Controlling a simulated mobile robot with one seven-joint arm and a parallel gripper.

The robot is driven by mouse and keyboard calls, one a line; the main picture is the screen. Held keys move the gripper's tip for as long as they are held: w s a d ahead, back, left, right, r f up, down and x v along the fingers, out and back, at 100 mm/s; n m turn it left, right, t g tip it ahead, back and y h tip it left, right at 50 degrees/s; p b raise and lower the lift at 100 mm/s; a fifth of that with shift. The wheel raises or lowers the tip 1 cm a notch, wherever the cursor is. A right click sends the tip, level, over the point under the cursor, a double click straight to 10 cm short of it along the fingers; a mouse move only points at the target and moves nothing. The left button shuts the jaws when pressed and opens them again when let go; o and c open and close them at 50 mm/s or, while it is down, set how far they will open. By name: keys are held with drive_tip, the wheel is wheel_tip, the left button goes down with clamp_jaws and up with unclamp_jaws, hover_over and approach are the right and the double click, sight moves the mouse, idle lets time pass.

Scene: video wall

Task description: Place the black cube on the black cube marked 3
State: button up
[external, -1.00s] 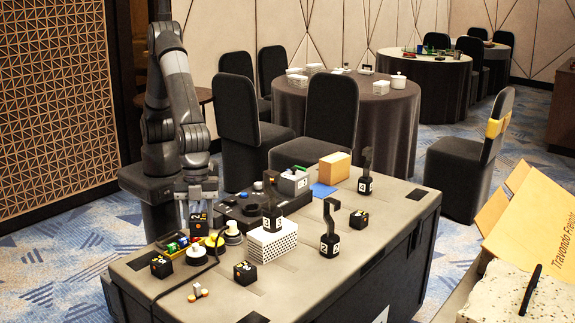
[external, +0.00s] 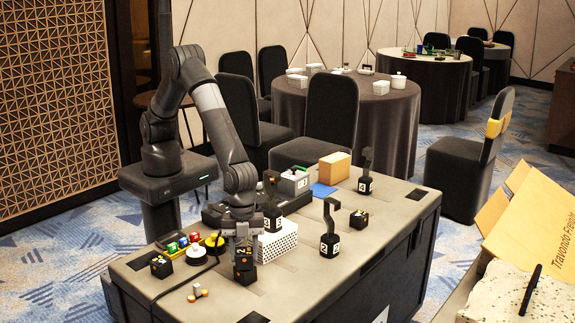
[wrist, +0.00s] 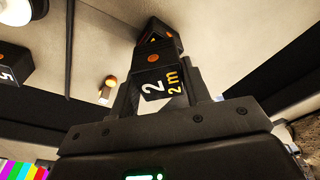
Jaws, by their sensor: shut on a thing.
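My gripper (external: 244,250) is shut on a black cube (external: 243,257) over the front part of the dark case top. In the wrist view the held cube (wrist: 163,84) shows a white 2, an orange "2m" and an orange dot. Directly below it in the external view is another black cube (external: 245,276), standing on the case. A black shape with orange marks (wrist: 157,38) shows just beyond the held cube in the wrist view. The two cubes look very close; I cannot tell whether they touch. The lower cube's number is not readable.
Another black cube (external: 161,266) stands at left, and one (external: 359,219) at right. Hooked black weights (external: 330,243) stand nearby. A white dotted block (external: 278,240) is close to my gripper's right. Small orange-white pieces (external: 198,292) lie in front. The case's front right is mostly clear.

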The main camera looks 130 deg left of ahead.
drive_tip(key=shift+f, duration=0.15)
drive_tip(key=o, duration=1)
